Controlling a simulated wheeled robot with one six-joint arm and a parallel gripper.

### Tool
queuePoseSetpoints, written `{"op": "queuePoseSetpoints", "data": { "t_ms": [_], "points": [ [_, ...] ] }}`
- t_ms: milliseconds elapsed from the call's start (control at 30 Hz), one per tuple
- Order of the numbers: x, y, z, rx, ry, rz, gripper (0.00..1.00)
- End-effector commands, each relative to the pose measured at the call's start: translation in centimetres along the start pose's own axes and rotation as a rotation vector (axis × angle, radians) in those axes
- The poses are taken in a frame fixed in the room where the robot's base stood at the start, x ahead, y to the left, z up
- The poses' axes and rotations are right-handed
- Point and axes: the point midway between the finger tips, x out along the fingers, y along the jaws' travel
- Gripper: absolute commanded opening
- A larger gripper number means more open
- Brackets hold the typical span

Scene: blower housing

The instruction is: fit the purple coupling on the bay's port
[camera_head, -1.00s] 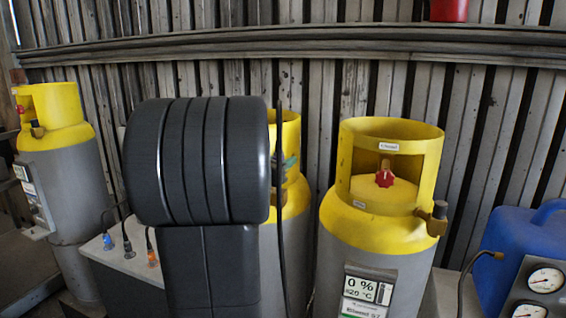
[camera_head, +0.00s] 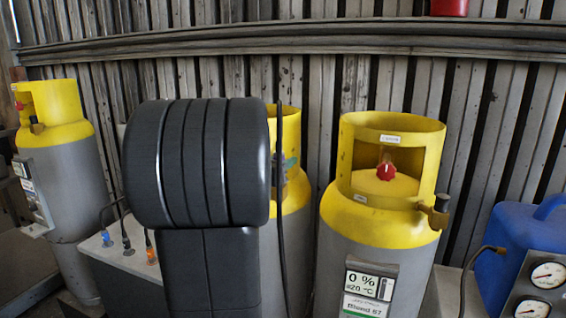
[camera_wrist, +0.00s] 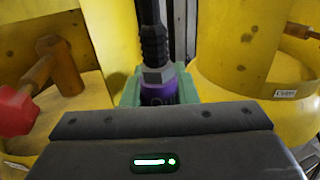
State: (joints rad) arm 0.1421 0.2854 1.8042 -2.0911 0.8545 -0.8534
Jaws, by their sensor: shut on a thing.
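In the wrist view, the purple coupling (camera_wrist: 158,93) sits between the green fingers of my gripper (camera_wrist: 158,98), which is shut on it. A grey hex nut and a black ribbed hose end (camera_wrist: 154,40) rise from its top. The coupling is upright in the picture, and its lower end is hidden behind the dark gripper body. In the head view my dark arm hides the gripper and coupling, and a black hose (camera_head: 280,200) runs up beside it. I cannot make out the bay's port in either view.
Yellow-topped grey cylinders stand at left (camera_head: 62,170), behind my arm (camera_head: 296,205), and at right (camera_head: 378,245) with a red knob, side valve and "0 %" display. Hoses with coloured ends rest at left. A blue container (camera_head: 512,250) and gauges (camera_head: 548,276) are at right.

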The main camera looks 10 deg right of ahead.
Motion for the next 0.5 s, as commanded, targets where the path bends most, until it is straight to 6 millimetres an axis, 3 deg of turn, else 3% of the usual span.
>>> {"op": "queuePoseSetpoints", "data": {
  "t_ms": [500],
  "points": [
    [0.0,0.0,-1.2,0.001,-0.001,0.000,0.00]
  ]
}}
